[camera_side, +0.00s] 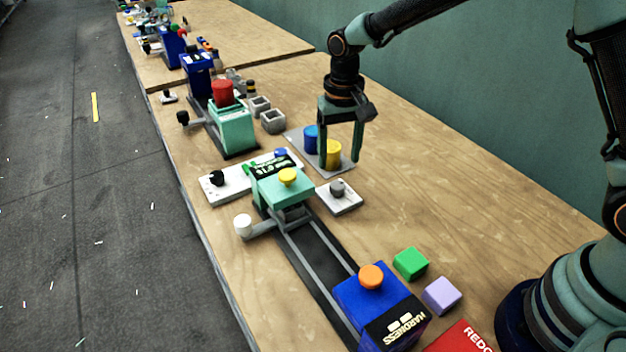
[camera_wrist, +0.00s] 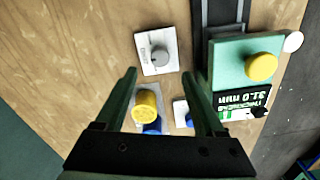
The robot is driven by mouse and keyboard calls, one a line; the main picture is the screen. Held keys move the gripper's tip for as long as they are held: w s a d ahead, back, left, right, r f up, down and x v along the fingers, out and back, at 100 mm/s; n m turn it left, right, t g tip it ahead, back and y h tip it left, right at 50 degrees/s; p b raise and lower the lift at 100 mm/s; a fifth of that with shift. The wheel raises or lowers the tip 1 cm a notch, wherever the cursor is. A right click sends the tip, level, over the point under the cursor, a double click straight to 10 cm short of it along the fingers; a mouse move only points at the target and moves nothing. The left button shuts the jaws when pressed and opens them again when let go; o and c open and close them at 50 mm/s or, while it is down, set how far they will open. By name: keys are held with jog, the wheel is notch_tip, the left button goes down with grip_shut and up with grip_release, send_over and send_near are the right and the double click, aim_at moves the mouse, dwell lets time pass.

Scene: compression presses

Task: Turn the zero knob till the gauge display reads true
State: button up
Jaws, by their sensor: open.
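A small grey knob (camera_side: 338,187) sits on a white square plate beside the mint-green press head. It also shows in the wrist view (camera_wrist: 158,56), with a mark on its top; I cannot read a label naming it the zero knob. The gauge display (camera_wrist: 242,103) on the mint-green head (camera_wrist: 228,73) appears upside down in the wrist view and seems to read 31.0 mm. Its dark face (camera_side: 268,166) is too small to read in the side view. My gripper (camera_side: 340,161) is open, fingers pointing down, above the table behind the knob, not touching it.
A yellow cylinder (camera_side: 333,153) and a blue cylinder (camera_side: 310,140) stand on a grey plate by my fingers. A yellow knob (camera_side: 288,176) tops the mint-green head. Green (camera_side: 411,263) and lilac (camera_side: 442,295) blocks lie nearer me. The table right of the knob is clear.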

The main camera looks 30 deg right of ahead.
aim_at(337, 184)
notch_tip(337, 184, down, 7)
jog(key=shift+f, duration=0.1)
dwell(0.3)
grip_shut()
